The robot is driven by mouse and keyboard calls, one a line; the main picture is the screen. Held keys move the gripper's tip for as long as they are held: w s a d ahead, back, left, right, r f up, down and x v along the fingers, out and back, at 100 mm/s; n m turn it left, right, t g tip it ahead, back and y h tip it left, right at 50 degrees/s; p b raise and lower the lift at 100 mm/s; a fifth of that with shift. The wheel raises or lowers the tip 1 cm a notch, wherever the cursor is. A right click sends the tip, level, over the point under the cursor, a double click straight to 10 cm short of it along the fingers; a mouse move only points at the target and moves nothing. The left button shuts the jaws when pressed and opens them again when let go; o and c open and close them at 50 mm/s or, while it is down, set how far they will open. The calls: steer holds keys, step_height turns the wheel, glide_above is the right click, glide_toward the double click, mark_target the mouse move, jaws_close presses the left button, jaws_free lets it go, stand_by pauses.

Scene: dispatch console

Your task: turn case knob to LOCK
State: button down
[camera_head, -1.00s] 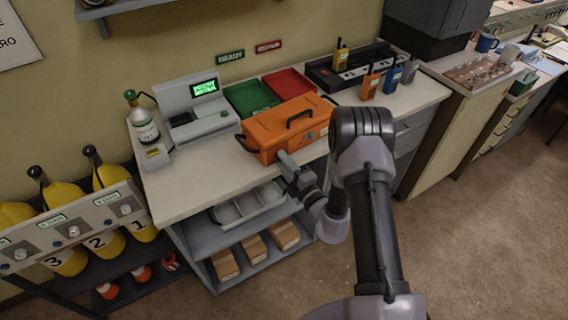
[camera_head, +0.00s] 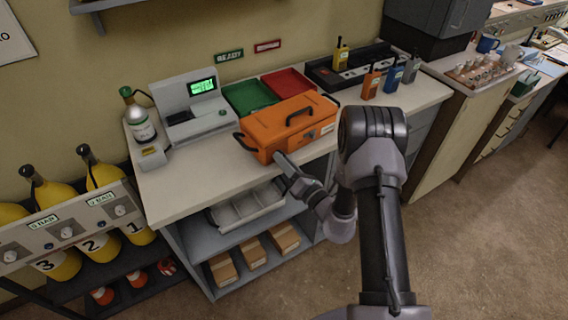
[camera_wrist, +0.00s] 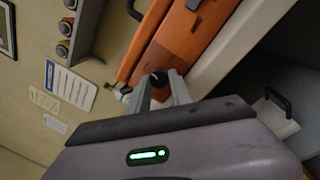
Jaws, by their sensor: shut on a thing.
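The orange case (camera_head: 283,124) sits on the white counter near its front edge, with a black handle on its lid. It fills the upper middle of the wrist view (camera_wrist: 193,30). My gripper (camera_head: 279,157) is at the case's lower front, left of its middle. In the wrist view my gripper (camera_wrist: 159,84) has its two grey fingers closed around a small dark round piece, the case knob (camera_wrist: 158,76), on the case's side. The fingers hide most of the knob. Its pointer and any LOCK mark cannot be read.
A green tray (camera_head: 250,96) and a red tray (camera_head: 288,82) lie behind the case. A grey device with a lit screen (camera_head: 193,108) stands to the left. Handheld radios (camera_head: 371,83) stand to the right. Open shelves with brown boxes (camera_head: 253,253) are below the counter.

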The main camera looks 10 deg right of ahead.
steer(key=shift+n+b, duration=0.35)
steer(key=shift+n, duration=0.75)
steer(key=c, duration=1.4)
jaws_free()
steer(key=shift+c, duration=0.2)
steer(key=p+v, duration=0.1)
steer(key=v, duration=1.6)
steer(key=shift+s+d+p, duration=0.15)
steer(key=shift+d+p, duration=0.1)
steer(key=shift+p, duration=0.1)
steer(key=shift+f, duration=0.15)
